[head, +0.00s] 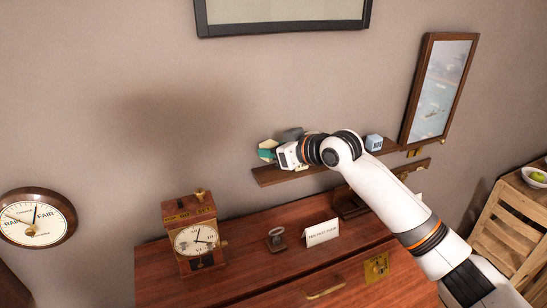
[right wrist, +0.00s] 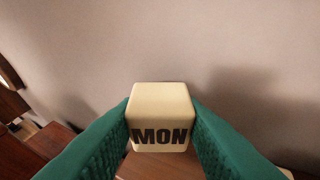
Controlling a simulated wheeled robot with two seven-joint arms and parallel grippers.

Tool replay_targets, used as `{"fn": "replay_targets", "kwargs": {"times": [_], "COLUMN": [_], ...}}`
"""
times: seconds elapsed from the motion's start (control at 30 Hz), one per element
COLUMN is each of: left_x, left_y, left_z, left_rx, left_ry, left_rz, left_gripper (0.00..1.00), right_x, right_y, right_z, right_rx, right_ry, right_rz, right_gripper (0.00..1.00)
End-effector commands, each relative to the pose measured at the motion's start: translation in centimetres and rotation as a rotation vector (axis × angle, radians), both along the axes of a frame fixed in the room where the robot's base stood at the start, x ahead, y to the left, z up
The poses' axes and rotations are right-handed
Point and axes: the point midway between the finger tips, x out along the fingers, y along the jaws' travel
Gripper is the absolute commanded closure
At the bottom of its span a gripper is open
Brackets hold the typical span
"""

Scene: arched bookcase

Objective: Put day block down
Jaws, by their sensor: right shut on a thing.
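The day block (right wrist: 160,97) is a cream cube with rounded edges and the dark letters MON on its face. My right gripper (head: 267,150) is shut on it, with a green finger on each side in the right wrist view. In the head view the gripper is at the left end of the narrow wooden wall shelf (head: 270,178), and the held block is hard to make out there. I cannot tell whether the block touches the shelf. A pale blue block (head: 374,142) with dark lettering stands near the shelf's right end. My left gripper is not in view.
Below is a reddish wooden cabinet top with a wooden clock (head: 196,238), a small metal object (head: 276,238) and a white card (head: 321,232). A framed mirror or picture (head: 439,88) hangs at right, and a round dial (head: 35,217) at left.

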Motion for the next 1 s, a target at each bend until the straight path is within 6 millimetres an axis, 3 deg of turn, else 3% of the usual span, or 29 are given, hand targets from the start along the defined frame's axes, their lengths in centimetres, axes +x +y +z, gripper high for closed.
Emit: {"fn": "replay_targets", "kwargs": {"times": [0.43,0.87,0.9,1.0], "left_x": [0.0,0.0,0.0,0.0], "left_y": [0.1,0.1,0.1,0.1], "left_z": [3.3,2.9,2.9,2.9], "left_rx": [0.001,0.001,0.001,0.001], "left_ry": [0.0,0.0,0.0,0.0], "left_rz": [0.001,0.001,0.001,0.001], "left_gripper": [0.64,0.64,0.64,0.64], "right_x": [0.2,0.3,0.3,0.3], "right_y": [0.0,0.1,0.1,0.1], "right_z": [-4.2,-5.2,-5.2,-5.1], "right_rx": [0.002,0.003,0.003,0.003], "right_ry": [0.0,-0.003,-0.003,-0.003], "right_rz": [-0.002,0.0,-0.001,-0.001], "right_gripper": [0.88,0.88,0.65,0.48]}}
